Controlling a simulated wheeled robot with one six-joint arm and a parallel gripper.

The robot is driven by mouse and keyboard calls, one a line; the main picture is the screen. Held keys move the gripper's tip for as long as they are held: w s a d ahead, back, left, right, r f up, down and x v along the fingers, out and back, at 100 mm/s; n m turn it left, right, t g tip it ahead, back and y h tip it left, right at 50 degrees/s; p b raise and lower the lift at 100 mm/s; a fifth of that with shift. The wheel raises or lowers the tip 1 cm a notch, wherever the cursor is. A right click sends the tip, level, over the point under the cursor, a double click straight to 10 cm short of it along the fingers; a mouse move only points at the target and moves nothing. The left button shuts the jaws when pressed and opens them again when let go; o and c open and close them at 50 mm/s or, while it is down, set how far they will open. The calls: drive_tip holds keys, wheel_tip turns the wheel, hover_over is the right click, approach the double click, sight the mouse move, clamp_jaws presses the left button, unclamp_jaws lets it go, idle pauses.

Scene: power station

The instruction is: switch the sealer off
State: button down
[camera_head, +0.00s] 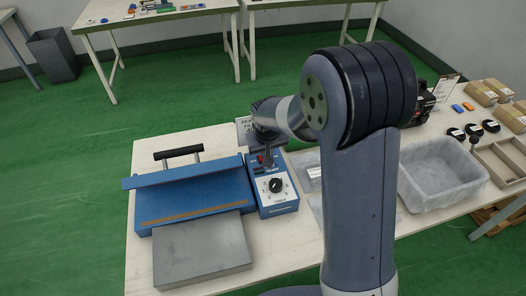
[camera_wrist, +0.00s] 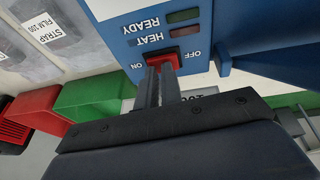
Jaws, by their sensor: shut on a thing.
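The blue sealer (camera_head: 200,192) stands on the near table, with its control box (camera_head: 285,208) and black timer dial (camera_head: 275,185) at its right. In the wrist view, a red rocker switch (camera_wrist: 178,59) sits on the blue panel (camera_wrist: 222,82), between the printed ON at left and OFF at right. My gripper (camera_wrist: 161,70) has its two dark fingers close together at the switch, covering part of it; its tilt is hard to tell. The HEAT lamp (camera_wrist: 183,34) and READY lamp (camera_wrist: 184,16) look dark. In the head view, my gripper (camera_head: 264,156) is over the top of the control box.
A grey platform (camera_head: 202,252) lies before the sealer. A clear bin (camera_head: 440,175), black rolls (camera_head: 473,130) and cartons (camera_head: 482,93) are to the right of my arm. Green (camera_wrist: 92,98) and red (camera_wrist: 35,108) bins show in the wrist view.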

drive_tip(key=shift+s+d+f, duration=0.1)
drive_tip(key=shift+d+f, duration=0.1)
drive_tip(key=shift+f, duration=0.05)
wheel_tip(320, 180, up, 5)
drive_tip(key=p, duration=0.3)
drive_tip(key=shift+a+f, duration=0.1)
drive_tip(key=a+b+v, duration=0.1)
drive_tip(key=v, duration=0.8)
drive_tip(key=shift+s+a+r, duration=0.25)
drive_tip(key=d, duration=0.1)
drive_tip(key=d+y, duration=0.1)
drive_tip(key=d, duration=0.1)
drive_tip(key=shift+w+r+g+y, duration=0.3)
drive_tip(key=shift+w, duration=0.05)
